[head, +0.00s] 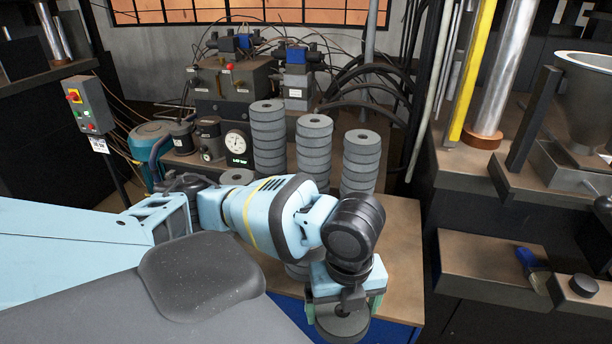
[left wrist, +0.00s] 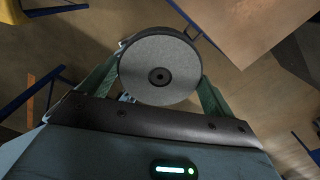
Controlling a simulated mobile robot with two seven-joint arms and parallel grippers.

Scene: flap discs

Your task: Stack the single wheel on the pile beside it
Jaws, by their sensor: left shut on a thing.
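My left gripper (head: 343,309) is shut on a grey wheel (head: 345,328) and holds it past the front edge of the table in the head view. In the left wrist view the wheel (left wrist: 160,55) sits flat-face on between the two green fingers, its centre hole showing, with floor behind it. Three tall piles of grey wheels stand at the back of the table: left (head: 268,140), middle (head: 314,145) and right (head: 360,160). More wheels (head: 298,271) show partly behind my left arm; how many is hidden. My right gripper is out of view.
The brown table (head: 405,250) is clear at its right side. Behind the piles stand a hydraulic unit with hoses (head: 230,85) and a pressure gauge (head: 237,143). A post with a control box (head: 89,104) is at left. A dark bench (head: 495,265) stands at right.

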